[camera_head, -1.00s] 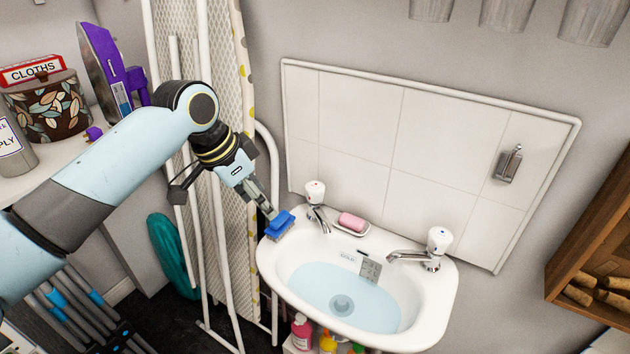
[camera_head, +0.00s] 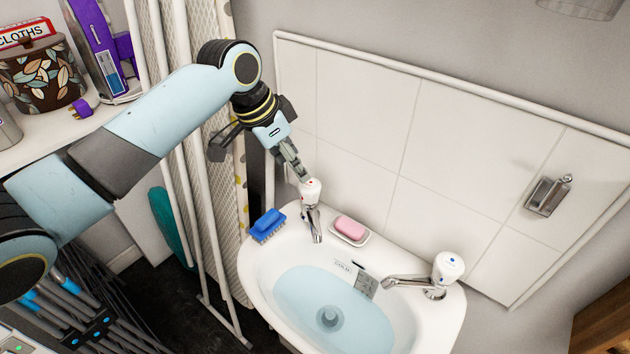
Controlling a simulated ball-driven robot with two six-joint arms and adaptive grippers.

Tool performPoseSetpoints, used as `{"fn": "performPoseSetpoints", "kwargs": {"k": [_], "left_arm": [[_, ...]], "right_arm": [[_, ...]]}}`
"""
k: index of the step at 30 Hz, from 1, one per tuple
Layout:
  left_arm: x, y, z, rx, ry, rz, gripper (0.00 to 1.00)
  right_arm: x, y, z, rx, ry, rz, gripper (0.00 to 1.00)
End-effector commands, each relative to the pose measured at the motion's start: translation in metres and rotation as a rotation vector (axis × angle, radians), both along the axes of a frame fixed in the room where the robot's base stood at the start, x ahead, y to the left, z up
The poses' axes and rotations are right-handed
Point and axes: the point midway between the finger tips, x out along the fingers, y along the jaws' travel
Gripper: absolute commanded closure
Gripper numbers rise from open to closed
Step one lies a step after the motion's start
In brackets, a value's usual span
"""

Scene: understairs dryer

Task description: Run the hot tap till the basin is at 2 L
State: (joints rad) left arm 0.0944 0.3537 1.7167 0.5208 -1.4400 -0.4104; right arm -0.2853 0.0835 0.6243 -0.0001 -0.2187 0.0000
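The white basin (camera_head: 256,292) holds a pool of pale blue water (camera_head: 300,290) over the drain. The hot tap (camera_head: 311,192), a white knob with a red dot on a chrome spout, stands at the basin's back left. No stream shows clearly from its spout. The other tap (camera_head: 448,266) has a blue dot and stands at the right. A small grey plate (camera_head: 366,284) is on the inner back wall; its marks are too small to read. My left gripper (camera_head: 303,175) has its fingertips at the hot knob; contact and finger gap are unclear. My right gripper is not in view.
Pink soap (camera_head: 350,228) sits in a dish between the taps. An ironing board (camera_head: 228,190) and white poles stand left of the basin. A tiled panel (camera_head: 400,140) backs the basin.

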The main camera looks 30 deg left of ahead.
Motion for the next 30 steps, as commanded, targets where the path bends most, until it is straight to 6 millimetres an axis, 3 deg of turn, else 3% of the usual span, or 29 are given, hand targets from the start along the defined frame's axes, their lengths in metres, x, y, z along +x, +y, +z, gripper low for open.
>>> {"fn": "performPoseSetpoints", "kwargs": {"k": [7, 15, 26, 30], "left_arm": [[0.017, -0.01, -0.046, -0.002, 0.001, 0.001, 0.43], [0.03, -0.016, -0.081, 0.0, 0.0, -0.001, 0.43], [0.032, -0.016, -0.087, 0.002, -0.001, -0.001, 0.43], [0.032, -0.016, -0.087, 0.002, -0.001, -0.001, 0.6]], "right_arm": [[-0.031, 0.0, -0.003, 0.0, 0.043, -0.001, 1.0], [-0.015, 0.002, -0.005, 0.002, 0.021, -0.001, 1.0], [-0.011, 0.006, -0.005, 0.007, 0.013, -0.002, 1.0], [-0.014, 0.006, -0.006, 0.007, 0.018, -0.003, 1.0]]}}
